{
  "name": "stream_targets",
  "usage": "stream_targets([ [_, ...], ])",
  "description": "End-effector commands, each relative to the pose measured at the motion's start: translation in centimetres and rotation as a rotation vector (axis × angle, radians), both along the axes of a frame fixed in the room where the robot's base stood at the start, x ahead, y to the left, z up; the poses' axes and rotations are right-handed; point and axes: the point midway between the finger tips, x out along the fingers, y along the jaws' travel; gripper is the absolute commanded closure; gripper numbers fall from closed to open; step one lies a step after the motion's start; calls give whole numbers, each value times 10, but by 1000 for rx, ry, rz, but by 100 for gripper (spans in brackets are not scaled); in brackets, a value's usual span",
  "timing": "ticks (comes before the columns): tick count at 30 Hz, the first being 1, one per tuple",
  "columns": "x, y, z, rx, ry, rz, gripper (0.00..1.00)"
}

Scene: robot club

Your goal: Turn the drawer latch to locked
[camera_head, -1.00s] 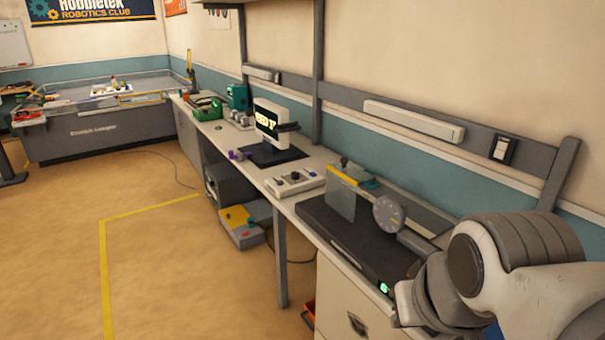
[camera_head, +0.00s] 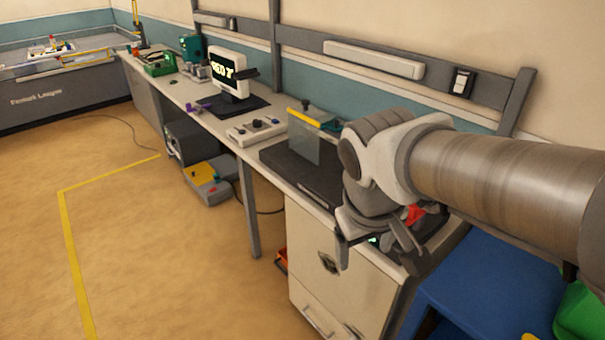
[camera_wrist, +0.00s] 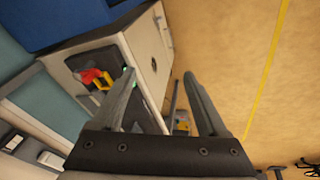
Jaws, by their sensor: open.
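The drawer latch (camera_head: 328,262) is a small dark fitting on the front of the pale cabinet (camera_head: 362,278), under the near end of the bench. It also shows as a dark spot in the wrist view (camera_wrist: 154,64); its exact setting is too small to read. My gripper (camera_head: 380,258) points down over the bench's near end, right of the latch and apart from it. In the wrist view my gripper (camera_wrist: 159,76) has its two fingers spread with nothing between them.
A black device (camera_head: 290,168) lies on the bench, with a red object (camera_head: 413,214) partly hidden behind my gripper. A blue surface (camera_head: 490,285) stands at the right. A drawer handle (camera_head: 318,322) sits low on the cabinet. The floor (camera_head: 170,260) before it is clear.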

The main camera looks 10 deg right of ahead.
Motion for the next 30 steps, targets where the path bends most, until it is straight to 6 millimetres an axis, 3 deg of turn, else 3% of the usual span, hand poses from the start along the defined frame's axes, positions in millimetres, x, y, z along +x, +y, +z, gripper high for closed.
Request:
stream_targets([
  [1,7,0,-20,-36,46,30,24],
  [17,75,-3,-169,-432,417,372,24],
  [30,118,13,-322,-771,658,726,24],
])
